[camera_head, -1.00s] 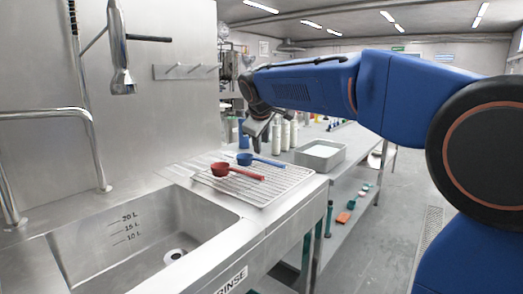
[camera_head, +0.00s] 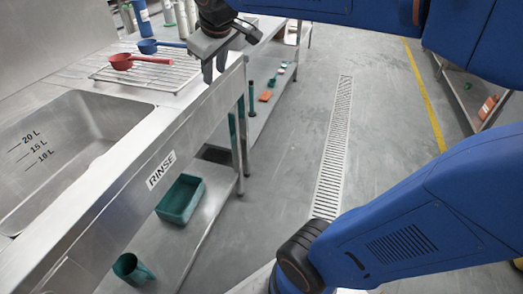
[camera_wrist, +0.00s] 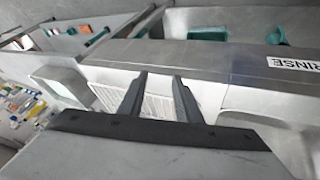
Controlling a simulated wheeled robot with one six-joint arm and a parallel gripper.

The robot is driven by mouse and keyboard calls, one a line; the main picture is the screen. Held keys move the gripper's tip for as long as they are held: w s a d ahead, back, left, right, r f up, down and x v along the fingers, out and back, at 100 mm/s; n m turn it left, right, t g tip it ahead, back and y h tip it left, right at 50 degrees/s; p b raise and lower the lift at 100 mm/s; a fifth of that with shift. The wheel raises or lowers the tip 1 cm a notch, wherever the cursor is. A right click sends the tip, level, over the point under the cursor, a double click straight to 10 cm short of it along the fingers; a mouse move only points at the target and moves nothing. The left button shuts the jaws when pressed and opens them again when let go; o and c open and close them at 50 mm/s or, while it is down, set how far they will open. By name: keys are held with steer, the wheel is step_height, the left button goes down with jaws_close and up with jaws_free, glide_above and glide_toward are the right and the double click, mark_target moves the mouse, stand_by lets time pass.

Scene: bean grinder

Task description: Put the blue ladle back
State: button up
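The blue ladle (camera_head: 148,46) lies on the wire rack (camera_head: 104,73) beside the sink, its handle pointing right towards my gripper. A red ladle (camera_head: 122,62) lies on the rack in front of it. My gripper (camera_head: 214,72) points down near the right end of the rack, to the right of the blue ladle and apart from it. In the wrist view the two fingers (camera_wrist: 160,82) stand apart with nothing between them. Part of the rack (camera_wrist: 158,108) shows behind them there, but I cannot make out either ladle.
The sink (camera_head: 75,125) is at the left. Below the counter, a shelf holds a green tub (camera_head: 180,198) and a green jug (camera_head: 131,268). Bottles (camera_head: 182,18) stand beyond the rack. The floor to the right, with a drain grate (camera_head: 335,145), is clear.

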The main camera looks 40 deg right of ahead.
steer(key=s+f+m+g+y, duration=0.1)
steer(key=s+f+m, duration=0.3)
steer(key=s+f, duration=1.2)
steer(key=s, duration=0.4)
steer(key=shift+d, duration=0.35)
steer(key=shift+a, duration=0.1)
